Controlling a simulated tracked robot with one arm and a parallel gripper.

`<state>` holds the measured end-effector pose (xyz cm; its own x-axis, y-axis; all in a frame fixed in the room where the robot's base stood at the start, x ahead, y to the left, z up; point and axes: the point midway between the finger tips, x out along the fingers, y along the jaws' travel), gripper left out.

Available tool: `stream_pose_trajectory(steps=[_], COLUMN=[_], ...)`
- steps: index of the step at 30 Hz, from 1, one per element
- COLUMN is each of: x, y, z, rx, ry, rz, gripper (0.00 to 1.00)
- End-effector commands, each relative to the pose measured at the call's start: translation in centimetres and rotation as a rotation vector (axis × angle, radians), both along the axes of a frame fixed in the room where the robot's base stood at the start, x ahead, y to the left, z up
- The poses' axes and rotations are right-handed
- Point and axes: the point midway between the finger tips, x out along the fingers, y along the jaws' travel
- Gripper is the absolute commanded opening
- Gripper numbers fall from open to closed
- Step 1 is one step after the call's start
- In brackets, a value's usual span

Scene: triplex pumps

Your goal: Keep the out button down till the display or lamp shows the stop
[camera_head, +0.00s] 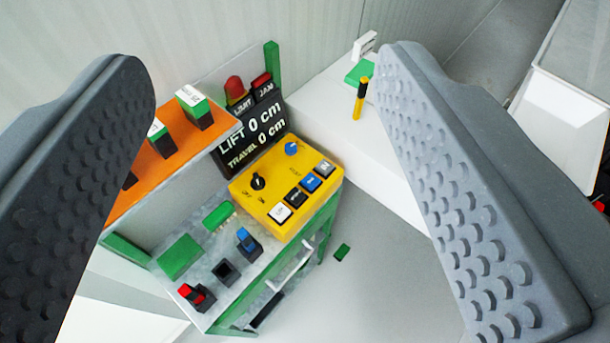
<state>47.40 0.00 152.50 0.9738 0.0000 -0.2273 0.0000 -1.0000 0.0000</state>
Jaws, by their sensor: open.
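A yellow control box (262,212) sits on a grey bench below and between my fingers. The black display (252,135) behind the box reads LIFT 0 cm and TRAVEL 0 cm. Two red lamps, marked LIMIT (234,88) and JAM (262,82), stand on top. My gripper (285,190) is open and empty, above the box.
An orange shelf (150,185) with green-and-black blocks stands at left. The bench front holds a green pad (179,257), a red-and-black piece (196,297) and a blue-and-black piece (248,243). A white surface (335,115) carries a black-and-yellow stick (361,98). Floor at right is mostly clear.

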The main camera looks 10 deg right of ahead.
Motion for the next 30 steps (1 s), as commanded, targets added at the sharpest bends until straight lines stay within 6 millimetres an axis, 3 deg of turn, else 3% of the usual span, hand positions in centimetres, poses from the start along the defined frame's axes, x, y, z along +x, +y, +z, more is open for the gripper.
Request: stream_pose_trajectory(steps=[4, 10, 30], x=[0.0, 0.0, 0.0], y=[0.0, 0.0, 0.0], z=[0.0, 0.0, 0.01], rx=[0.0, 0.0, 0.0], ry=[0.0, 0.0, 0.0], rz=[0.0, 0.0, 0.0], gripper=[0.55, 0.0, 0.0])
